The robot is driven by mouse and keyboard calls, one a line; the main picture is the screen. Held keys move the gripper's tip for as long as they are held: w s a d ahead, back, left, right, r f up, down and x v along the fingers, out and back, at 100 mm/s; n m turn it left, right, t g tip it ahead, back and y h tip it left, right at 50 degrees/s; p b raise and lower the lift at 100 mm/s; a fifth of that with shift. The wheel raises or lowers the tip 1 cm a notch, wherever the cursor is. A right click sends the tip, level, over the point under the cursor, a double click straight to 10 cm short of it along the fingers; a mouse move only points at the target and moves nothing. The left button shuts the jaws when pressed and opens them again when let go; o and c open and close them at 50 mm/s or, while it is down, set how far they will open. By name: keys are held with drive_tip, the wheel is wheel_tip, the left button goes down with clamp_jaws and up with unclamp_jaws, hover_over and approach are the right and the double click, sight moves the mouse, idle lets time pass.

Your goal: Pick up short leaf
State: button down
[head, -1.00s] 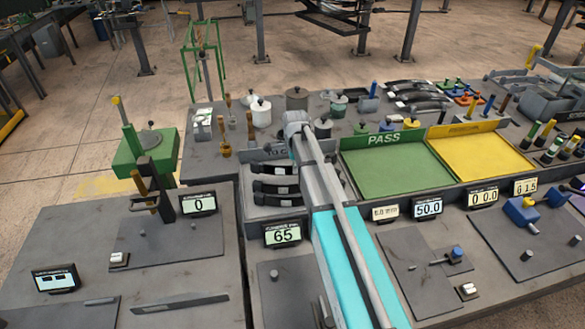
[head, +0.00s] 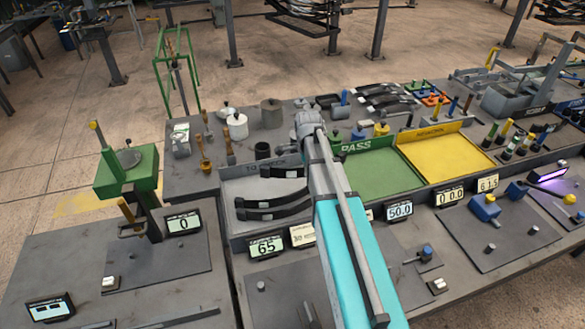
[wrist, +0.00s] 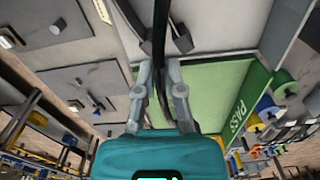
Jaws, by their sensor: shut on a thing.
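In the wrist view my gripper (wrist: 159,70) is shut on a thin black leaf (wrist: 158,35), seen edge-on between the two grey fingers. The leaf runs up out of the picture, so its full length is hidden. In the head view my arm hides the gripper and the held leaf. Whether the held leaf touches the tray is not clear.
A green PASS tray (head: 385,180) and a yellow tray (head: 450,150) stand empty right of my arm. Several displays, one reading 65 (head: 266,247), line the front. Pots and wooden-handled tools stand behind the grey tray. A green press (head: 127,170) stands at left.

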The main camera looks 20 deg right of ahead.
drive_tip(key=shift+s+d+r, duration=0.25)
drive_tip(key=shift+d, duration=0.2)
drive_tip(key=shift+s+d+r, duration=0.2)
drive_tip(key=shift+d, duration=0.25)
drive_tip(key=shift+f, duration=0.1)
